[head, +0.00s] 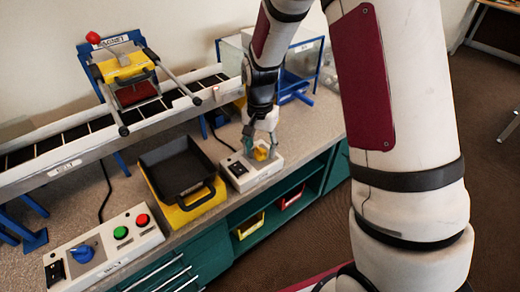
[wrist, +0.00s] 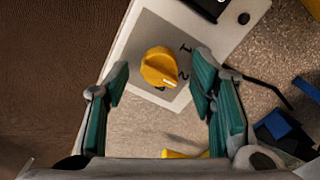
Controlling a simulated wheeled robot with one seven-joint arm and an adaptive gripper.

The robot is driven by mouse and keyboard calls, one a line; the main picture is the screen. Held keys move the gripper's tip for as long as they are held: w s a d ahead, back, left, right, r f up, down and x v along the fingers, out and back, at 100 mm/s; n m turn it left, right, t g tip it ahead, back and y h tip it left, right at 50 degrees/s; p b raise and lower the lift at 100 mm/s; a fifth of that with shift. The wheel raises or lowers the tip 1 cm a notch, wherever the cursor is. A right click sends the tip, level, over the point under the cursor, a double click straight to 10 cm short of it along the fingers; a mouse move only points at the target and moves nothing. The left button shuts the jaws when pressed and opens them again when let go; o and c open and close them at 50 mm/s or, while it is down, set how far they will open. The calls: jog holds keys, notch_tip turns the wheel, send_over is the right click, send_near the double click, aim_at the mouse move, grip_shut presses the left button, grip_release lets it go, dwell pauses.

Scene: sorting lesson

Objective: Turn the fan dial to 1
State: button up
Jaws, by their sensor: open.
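The yellow fan dial (wrist: 158,64) sits on a grey plate on a white control box (wrist: 222,40). In the wrist view its white pointer line faces lower right. A numeral lies to the upper right of the dial and another to the right; a dark mark below is partly hidden by the dial. The pointer lies between the right numeral and that lower mark. My gripper (wrist: 162,75) is open, with one teal finger on each side of the dial and visible gaps to it. In the head view, my gripper (head: 261,142) is over the dial (head: 261,154) on the box (head: 238,182).
A yellow-rimmed black tray (head: 160,192) stands left of the fan box. A belt control box (head: 92,248) with a blue dial and red and green buttons is at front left. The conveyor (head: 60,157) runs behind. A blue-framed clear bin (head: 290,85) stands behind right.

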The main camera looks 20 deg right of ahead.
jog(key=shift+f, duration=0.4)
jog(key=c, duration=1.2)
jog(key=shift+n, duration=0.4)
jog(key=n+p, duration=0.1)
jog(key=n, duration=0.4)
jog(key=shift+n, duration=0.4)
jog(key=n+p, duration=0.1)
jog(key=n, duration=0.4)
jog(key=shift+p, duration=0.35)
jog(key=shift+n, duration=0.3)
